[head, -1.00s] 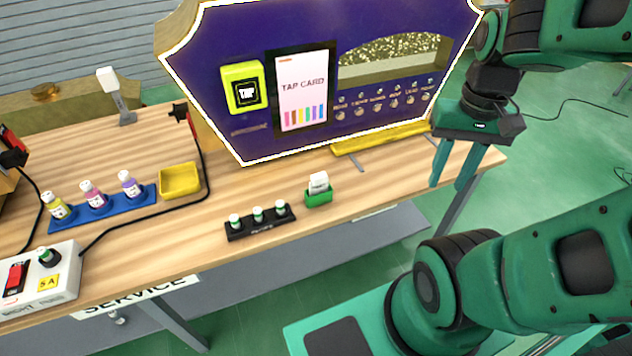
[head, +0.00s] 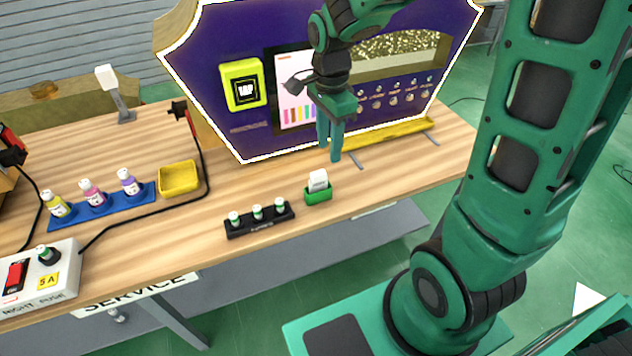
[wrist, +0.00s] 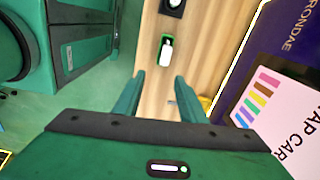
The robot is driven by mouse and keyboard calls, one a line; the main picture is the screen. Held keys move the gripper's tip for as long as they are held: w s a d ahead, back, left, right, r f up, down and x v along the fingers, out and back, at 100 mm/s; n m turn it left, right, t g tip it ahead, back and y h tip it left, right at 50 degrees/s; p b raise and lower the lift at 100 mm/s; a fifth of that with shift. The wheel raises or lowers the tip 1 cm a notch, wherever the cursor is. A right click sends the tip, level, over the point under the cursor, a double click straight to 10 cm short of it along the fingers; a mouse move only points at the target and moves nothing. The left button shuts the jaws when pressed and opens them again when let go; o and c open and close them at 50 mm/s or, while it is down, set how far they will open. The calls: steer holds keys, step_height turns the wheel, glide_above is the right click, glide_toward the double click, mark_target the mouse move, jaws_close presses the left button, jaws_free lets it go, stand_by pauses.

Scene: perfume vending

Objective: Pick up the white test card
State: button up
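The white test card (head: 318,180) stands upright in a small green holder (head: 319,194) near the front edge of the wooden table. In the wrist view the white card (wrist: 167,53) shows in its green holder, ahead of and between the fingers. My gripper (head: 330,158) points down above and behind the holder, close to the purple machine's front. It is apart from the card. In the wrist view my gripper (wrist: 158,80) has its two fingers spread with nothing between them.
A yellow bin (head: 179,178) and a blue bottle rack (head: 100,207) are further left. Table right of the holder is clear.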

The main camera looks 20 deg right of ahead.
mark_target(318, 172)
steer(key=shift+w+a+f+m, duration=0.25)
steer(key=shift+w+a+f, duration=0.05)
steer(key=shift+a, duration=0.25)
steer(key=shift+w+a+f+m, duration=0.25)
steer(key=shift+a+f, duration=0.05)
steer(key=shift+a, duration=0.2)
step_height(318, 172, down, 5)
steer(key=shift+a+f, duration=0.1)
steer(key=shift+s+f, duration=0.15)
steer(key=shift+f, duration=2.55)
jaws_close()
